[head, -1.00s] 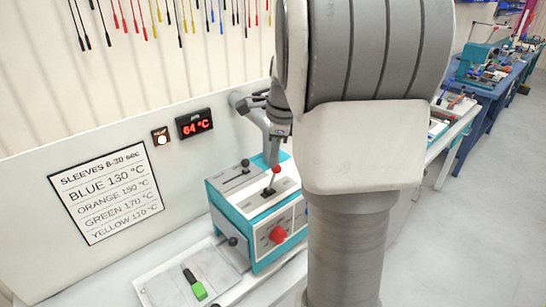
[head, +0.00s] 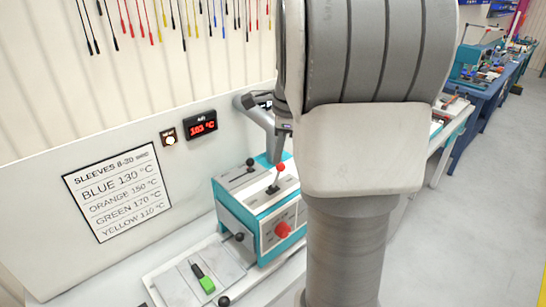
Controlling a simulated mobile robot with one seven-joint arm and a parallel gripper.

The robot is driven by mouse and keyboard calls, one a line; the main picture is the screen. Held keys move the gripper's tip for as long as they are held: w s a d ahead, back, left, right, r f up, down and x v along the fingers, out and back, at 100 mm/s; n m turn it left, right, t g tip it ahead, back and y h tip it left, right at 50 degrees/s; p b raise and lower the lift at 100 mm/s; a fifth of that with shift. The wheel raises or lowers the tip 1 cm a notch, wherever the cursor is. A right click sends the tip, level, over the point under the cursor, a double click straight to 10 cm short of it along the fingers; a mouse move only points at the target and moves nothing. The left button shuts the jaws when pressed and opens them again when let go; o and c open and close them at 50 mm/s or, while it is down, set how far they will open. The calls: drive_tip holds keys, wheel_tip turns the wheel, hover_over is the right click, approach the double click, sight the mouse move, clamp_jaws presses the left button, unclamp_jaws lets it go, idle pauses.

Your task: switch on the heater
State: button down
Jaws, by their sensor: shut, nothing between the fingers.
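The heater is a teal and white box (head: 236,215) on the bench. On its top a lever with a red ball (head: 281,167) stands up, leaning slightly right. A black-knobbed slider (head: 250,162) sits behind it on the left. A red dial (head: 283,230) is on its front. On the back panel, a red-digit display (head: 200,125) seems to read 163 °C, and the small lamp (head: 170,138) beside it glows. Nothing visibly touches the red-ball lever.
A sheet (head: 118,190) lists sleeve temperatures by colour. A light tray (head: 185,265) left of the heater holds a green and black piece (head: 203,280). Blue benches (head: 480,105) stand at the right, with clear floor in front.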

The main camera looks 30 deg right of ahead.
drive_tip(key=s+d+r, duration=0.1)
drive_tip(key=d+r, duration=0.3)
drive_tip(key=r, duration=0.3)
drive_tip(key=shift+d+r, duration=0.2)
drive_tip(key=shift+d, duration=0.05)
drive_tip(key=shift+a, duration=0.1)
